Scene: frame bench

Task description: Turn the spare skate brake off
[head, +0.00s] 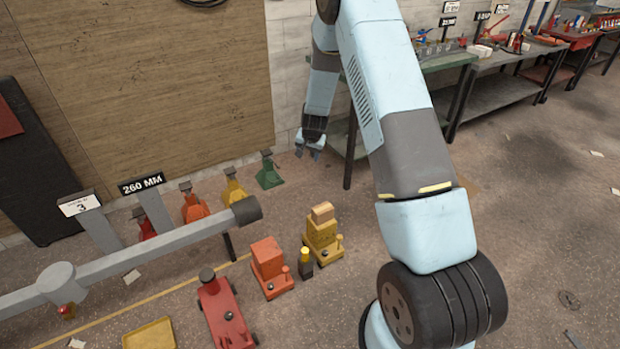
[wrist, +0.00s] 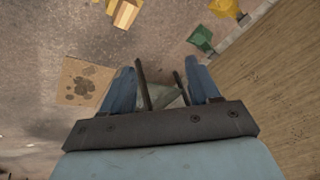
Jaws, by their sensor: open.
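No label I can read marks the spare skate. A low red wheeled unit with a dark round top (head: 229,318) stands at the front. Behind it are an orange block unit (head: 268,262) and a yellow stacked unit (head: 322,242), each with a small knobbed lever. I cannot tell which is the spare skate or how its brake is set. The yellow unit seems to show at the top of the wrist view (wrist: 125,12). My gripper (head: 308,152) is open and empty, high beyond these units near the wall; its fingers also show in the wrist view (wrist: 162,88).
A grey beam (head: 150,252) crosses the left side. A workbench (head: 450,62) is right of my gripper. A yellow tray (head: 150,335) lies in front. Floor at right is mostly clear.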

